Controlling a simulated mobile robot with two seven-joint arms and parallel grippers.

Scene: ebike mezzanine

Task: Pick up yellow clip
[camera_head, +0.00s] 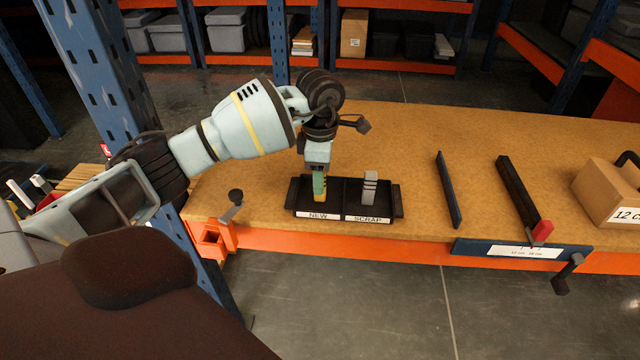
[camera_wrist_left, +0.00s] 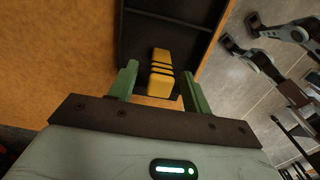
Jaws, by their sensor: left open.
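The yellow clip (camera_wrist_left: 161,73) has black bands and stands in the NEW compartment of the black tray (camera_head: 401,198). In the left wrist view it lies between the two green fingers of my left gripper (camera_wrist_left: 161,85), with a gap on each side. The gripper is open. In the head view my left gripper (camera_head: 319,187) points down into the NEW compartment and hides most of the clip. My right gripper is not in view.
A grey clip (camera_head: 370,186) stands in the SCRAP compartment. To the right on the wooden bench (camera_head: 420,140) lie a dark bar (camera_head: 449,190), a dark clamp-like piece with a red part (camera_head: 518,195) and a cardboard box (camera_head: 605,195). The bench behind the tray is clear.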

